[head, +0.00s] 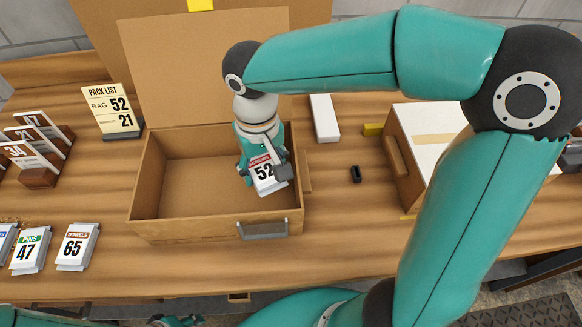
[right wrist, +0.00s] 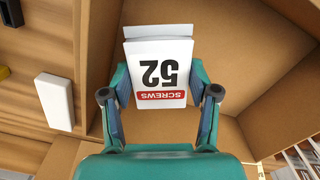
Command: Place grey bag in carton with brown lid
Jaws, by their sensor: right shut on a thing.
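The pale grey bag (head: 266,175) has a red SCREWS label and the number 52. My right gripper (head: 264,168) is shut on it, and the right wrist view also shows the bag (right wrist: 158,75) between the two fingers (right wrist: 160,92). The open brown carton (head: 180,226) stands on the table with its brown lid (head: 185,70) raised at the back. The bag is over the right part of the carton's opening; whether it touches the floor or wall cannot be told. A small part of my left gripper (head: 176,321) shows at the bottom edge.
A pack list sign (head: 108,103) reading bag 52 stands left of the carton. Bags numbered 47 (head: 30,250) and 65 (head: 77,246) lie at the front left. A white block (head: 324,118), a small black piece (head: 356,174) and a white-topped box (head: 425,118) are to the right.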

